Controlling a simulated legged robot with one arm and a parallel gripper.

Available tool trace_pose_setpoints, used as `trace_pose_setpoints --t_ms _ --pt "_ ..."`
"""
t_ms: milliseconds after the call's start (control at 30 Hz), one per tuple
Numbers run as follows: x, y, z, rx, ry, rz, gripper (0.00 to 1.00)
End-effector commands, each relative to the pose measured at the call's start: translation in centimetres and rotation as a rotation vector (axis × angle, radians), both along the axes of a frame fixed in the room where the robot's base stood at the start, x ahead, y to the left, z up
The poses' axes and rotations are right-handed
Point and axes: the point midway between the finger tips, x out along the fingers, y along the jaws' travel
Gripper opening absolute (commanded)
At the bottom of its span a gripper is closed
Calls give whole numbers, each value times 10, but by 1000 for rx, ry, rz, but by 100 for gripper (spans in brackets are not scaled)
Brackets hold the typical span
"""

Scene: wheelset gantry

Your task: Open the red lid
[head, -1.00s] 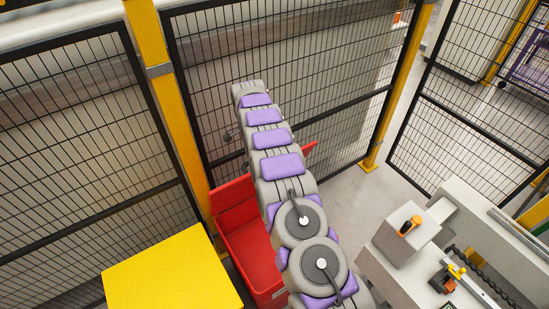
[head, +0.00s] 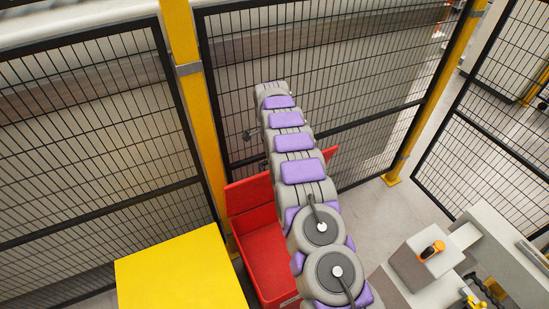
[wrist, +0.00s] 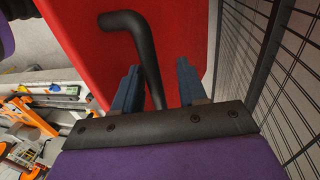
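The red bin (head: 268,262) stands open beside the yellow box, its inside visible. Its red lid (head: 250,194) is raised at the back near the fence, with its middle hidden behind my arm. In the wrist view the lid (wrist: 187,28) fills the upper middle, with a bent black handle (wrist: 142,42) on it. My gripper (wrist: 157,85) has two blue fingers spread apart, and the handle's lower part runs between them in the picture. I cannot tell whether they touch it. My gripper is not visible in the head view.
A yellow box (head: 180,272) stands left of the bin. Black mesh fence (head: 340,90) with yellow posts (head: 200,110) rises close behind the lid. A pale machine (head: 425,260) stands at the right. Some floor is clear between bin and machine.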

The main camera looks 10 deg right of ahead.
Motion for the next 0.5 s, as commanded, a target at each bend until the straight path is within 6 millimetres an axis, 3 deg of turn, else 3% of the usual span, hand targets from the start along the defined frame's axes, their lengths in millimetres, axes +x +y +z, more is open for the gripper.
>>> trace_pose_setpoints --t_ms 267,500 --pt "0 -1 4 1 -3 0 42" --pt "5 2 26 0 -6 -1 42"
